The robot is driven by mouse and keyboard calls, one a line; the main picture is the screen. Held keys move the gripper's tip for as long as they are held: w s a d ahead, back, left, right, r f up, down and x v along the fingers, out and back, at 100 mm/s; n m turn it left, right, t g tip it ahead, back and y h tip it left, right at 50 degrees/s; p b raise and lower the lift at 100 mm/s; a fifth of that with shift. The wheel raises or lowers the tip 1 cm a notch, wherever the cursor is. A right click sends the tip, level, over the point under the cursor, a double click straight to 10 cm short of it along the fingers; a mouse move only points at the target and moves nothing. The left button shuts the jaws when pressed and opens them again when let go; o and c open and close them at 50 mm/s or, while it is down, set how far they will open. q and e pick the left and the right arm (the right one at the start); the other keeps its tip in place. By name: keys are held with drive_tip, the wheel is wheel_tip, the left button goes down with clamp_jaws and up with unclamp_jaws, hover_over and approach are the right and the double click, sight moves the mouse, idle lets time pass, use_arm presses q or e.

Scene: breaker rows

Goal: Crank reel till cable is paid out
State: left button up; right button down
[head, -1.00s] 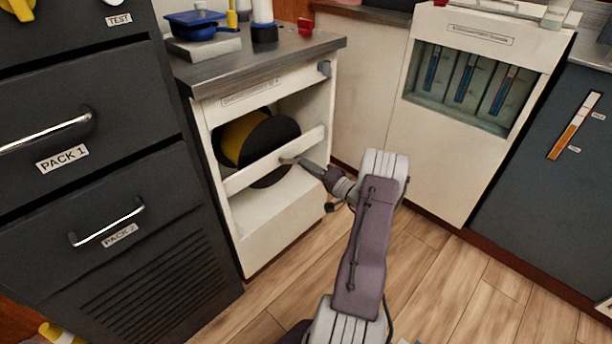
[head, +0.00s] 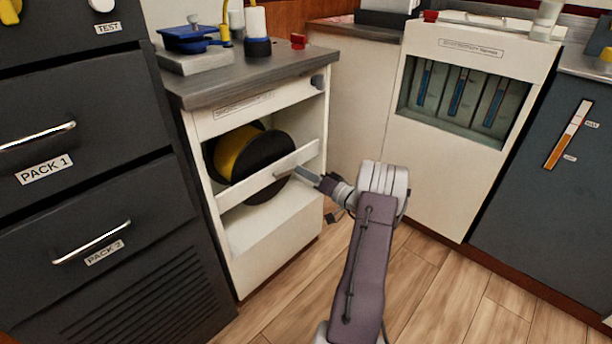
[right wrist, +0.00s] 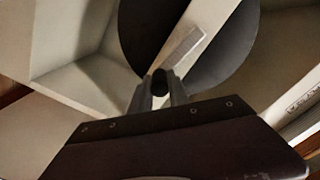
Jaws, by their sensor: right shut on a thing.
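The reel (head: 264,157) has black round flanges with yellow cable (head: 233,155) wound between them. It sits in the opening of a white cabinet, behind a slanted white bar (head: 245,186). The reel's dark flange also shows in the right wrist view (right wrist: 150,32). My right gripper (head: 300,172) is at the right part of the bar, in front of the reel. In the right wrist view its fingers (right wrist: 160,90) are shut on a small dark crank knob (right wrist: 160,80). The rest of the crank is mostly hidden. My left gripper is not in view.
Dark drawers (head: 85,150) labelled PACK 1 and PACK 2 stand at the left. A blue tool (head: 190,38), a bottle and a red piece (head: 298,41) are on the cabinet's grey top (head: 265,70). A white cabinet with gauges (head: 455,130) stands at the right. Wooden floor (head: 430,290) is clear.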

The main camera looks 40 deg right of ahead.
drive_tip(key=c, duration=1.3)
unclamp_jaws()
drive_tip(key=shift+o, duration=0.2)
drive_tip(key=shift+s, duration=0.1)
drive_tip(key=s+p, duration=0.4)
drive_tip(key=s, duration=0.5)
drive_tip(key=shift+d, duration=0.3)
